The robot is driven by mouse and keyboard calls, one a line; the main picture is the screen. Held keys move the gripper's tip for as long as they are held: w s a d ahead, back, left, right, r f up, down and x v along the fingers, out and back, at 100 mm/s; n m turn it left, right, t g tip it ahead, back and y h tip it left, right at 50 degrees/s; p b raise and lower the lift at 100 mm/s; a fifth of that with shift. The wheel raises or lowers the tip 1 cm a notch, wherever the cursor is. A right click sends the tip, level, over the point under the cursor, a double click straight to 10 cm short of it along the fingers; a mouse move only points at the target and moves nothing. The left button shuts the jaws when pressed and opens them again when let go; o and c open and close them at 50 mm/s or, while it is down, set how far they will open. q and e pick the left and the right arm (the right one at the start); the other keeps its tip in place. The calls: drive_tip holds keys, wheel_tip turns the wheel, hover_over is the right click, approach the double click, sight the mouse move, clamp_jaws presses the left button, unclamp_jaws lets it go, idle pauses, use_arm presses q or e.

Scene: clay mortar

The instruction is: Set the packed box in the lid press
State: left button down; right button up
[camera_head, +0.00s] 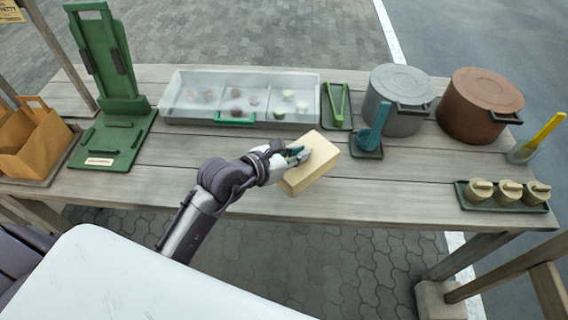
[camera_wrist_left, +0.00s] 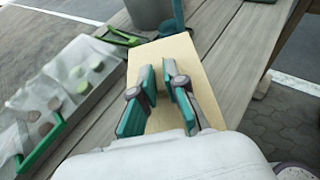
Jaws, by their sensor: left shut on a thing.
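The packed box (camera_head: 322,162) is a pale yellow block near the front middle of the table. It shows beneath the fingers in the left wrist view (camera_wrist_left: 172,52). My left gripper (camera_head: 298,155) is shut on the box, its teal-padded fingers (camera_wrist_left: 162,84) at the box's top. The box looks slightly tilted; I cannot tell how high it is above the boards. The green lid press (camera_head: 105,150) stands at the table's left, with a flat base and a tall upright at its back. Its base looks empty. My right gripper is not in view.
A clear-lidded tray (camera_head: 240,88) lies behind the box. Green tongs (camera_head: 337,103), a blue ladle (camera_head: 372,130), a grey pot (camera_head: 398,95) and a brown pot (camera_head: 480,100) stand right. A cardboard box (camera_head: 35,140) stands left. Bare boards (camera_head: 180,165) lie between press and gripper.

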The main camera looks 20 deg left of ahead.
use_arm(q)
drive_tip(key=a, duration=0.1)
drive_tip(key=a+f, duration=0.2)
drive_tip(key=shift+w+a, duration=0.3)
drive_tip(key=shift+f, duration=2.1)
drive_tip(key=shift+f, duration=0.15)
drive_tip(key=c, duration=1.2)
unclamp_jaws()
